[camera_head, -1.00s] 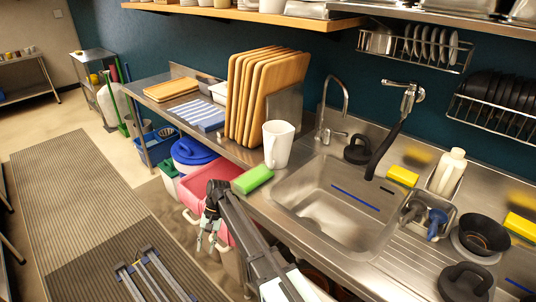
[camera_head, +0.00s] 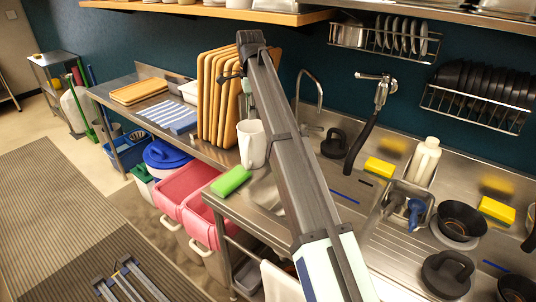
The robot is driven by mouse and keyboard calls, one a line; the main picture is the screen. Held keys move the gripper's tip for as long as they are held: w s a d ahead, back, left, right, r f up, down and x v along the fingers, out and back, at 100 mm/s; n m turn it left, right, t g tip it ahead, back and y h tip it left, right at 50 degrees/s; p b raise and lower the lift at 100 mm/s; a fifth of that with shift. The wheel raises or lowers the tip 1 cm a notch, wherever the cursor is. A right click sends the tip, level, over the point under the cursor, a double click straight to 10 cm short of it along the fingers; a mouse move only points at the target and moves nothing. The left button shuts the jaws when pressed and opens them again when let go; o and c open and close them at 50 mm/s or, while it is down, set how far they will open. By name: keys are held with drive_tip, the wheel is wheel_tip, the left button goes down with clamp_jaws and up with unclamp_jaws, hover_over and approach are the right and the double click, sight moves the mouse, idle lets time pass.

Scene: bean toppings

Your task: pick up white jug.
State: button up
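The white jug (camera_head: 252,147) stands upright on the steel counter, left of the sink and in front of the wooden boards. My arm passes close along its right side in the picture. My gripper (camera_head: 241,84) is above the jug, in front of the boards, and apart from it. The gripper is small and partly hidden by my arm, so its finger opening is unclear.
Wooden boards (camera_head: 210,100) stand upright behind the jug. A green sponge (camera_head: 231,181) lies at the counter's front edge. The tap (camera_head: 308,88) rises to the right. My arm covers much of the sink (camera_head: 264,194). Pink bins (camera_head: 190,182) stand below.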

drive_tip(key=p, duration=0.4)
approach(255, 153)
drive_tip(key=shift+m, duration=0.3)
wheel_tip(255, 153, down, 7)
drive_tip(key=shift+w+a+f, duration=0.15)
drive_tip(key=shift+f, duration=0.1)
clamp_jaws()
